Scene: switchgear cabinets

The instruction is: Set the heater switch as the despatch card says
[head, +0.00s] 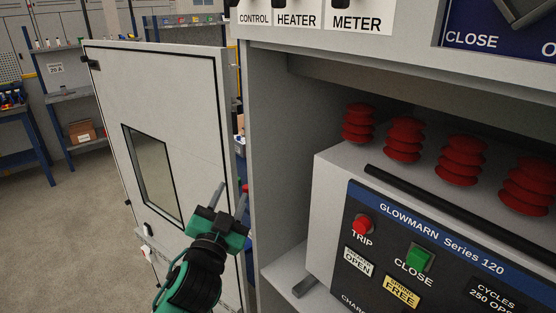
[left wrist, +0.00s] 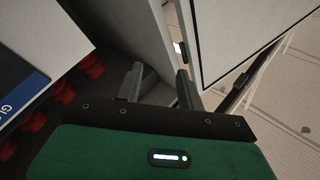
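The HEATER label plate (head: 296,18) is at the top of the head view, between the CONTROL and METER plates. Only a dark lower bit of its switch shows at the frame's top edge, so its setting cannot be read. No despatch card can be made out. My left gripper (head: 230,197) is in front of the open cabinet door, left of the cabinet opening and well below the labels. Its two fingers are apart with nothing between them, as also in the left wrist view (left wrist: 158,83). My right gripper is not in view.
The open cabinet door (head: 100,110) with its window stands left. A breaker (head: 335,200) with TRIP and CLOSE buttons and several red insulators (head: 405,137) fills the compartment at right. A blue CLOSE panel (head: 475,40) is at upper right. Shelves and open floor (head: 50,230) lie behind.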

